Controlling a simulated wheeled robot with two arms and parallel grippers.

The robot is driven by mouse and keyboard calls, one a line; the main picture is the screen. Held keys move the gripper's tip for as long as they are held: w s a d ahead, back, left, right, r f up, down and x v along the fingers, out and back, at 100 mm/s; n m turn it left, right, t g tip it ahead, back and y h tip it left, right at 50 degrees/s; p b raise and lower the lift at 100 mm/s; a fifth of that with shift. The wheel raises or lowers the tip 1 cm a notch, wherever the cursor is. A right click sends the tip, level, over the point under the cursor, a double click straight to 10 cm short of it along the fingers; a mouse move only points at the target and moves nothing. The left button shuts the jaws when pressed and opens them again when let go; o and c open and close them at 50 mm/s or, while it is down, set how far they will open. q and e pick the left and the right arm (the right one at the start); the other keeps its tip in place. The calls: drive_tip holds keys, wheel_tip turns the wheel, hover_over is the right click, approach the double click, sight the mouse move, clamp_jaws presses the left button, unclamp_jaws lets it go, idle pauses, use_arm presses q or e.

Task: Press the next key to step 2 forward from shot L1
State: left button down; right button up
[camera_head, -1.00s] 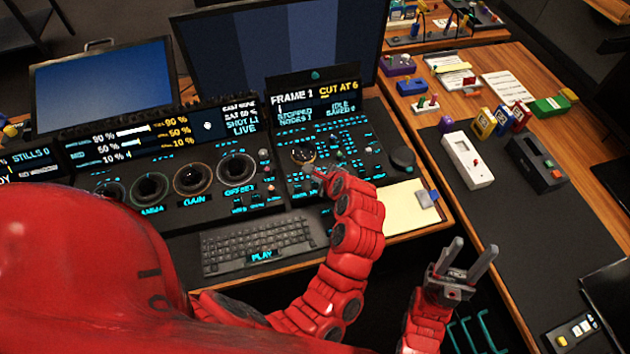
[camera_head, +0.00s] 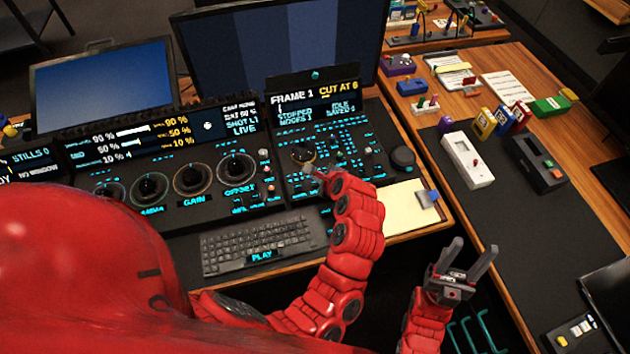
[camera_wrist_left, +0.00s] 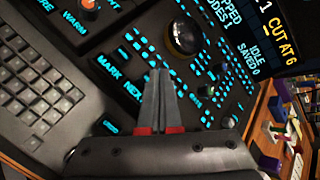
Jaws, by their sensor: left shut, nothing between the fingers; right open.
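The black control panel (camera_head: 347,132) stands at the desk's back, with glowing cyan labels and keys. Its right display (camera_head: 316,98) reads "FRAME 1" and "CUT AT 6"; the left display (camera_head: 243,121) shows "SHOT L1" and "LIVE". My left gripper (camera_head: 313,172) is over the panel's lower part, its tips small in the head view. In the left wrist view its shut, empty fingers (camera_wrist_left: 161,78) cover part of the panel beside the "NEXT" label (camera_wrist_left: 134,90). I cannot tell whether the tips touch a key. My right gripper (camera_head: 468,262) is open and empty, off the desk's front.
A keyboard (camera_head: 258,246) lies in front of the panel. A yellow pad (camera_head: 408,208) with a clip lies to its right. The side table holds a white device (camera_head: 467,160), a black box (camera_head: 538,162) and several coloured blocks. Monitors (camera_head: 105,84) stand behind.

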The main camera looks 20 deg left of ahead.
idle(0.4)
use_arm(q)
drive_tip(key=shift+f+p, duration=0.3)
drive_tip(key=shift+p, duration=0.05)
drive_tip(key=shift+f, duration=0.1)
drive_tip(key=shift+f, duration=0.55)
idle(0.5)
drive_tip(key=shift+r+p, duration=0.95)
drive_tip(key=shift+p, duration=0.3)
wheel_tip(320, 180, up, 5)
drive_tip(key=p, duration=0.5)
drive_tip(key=shift+p, duration=0.35)
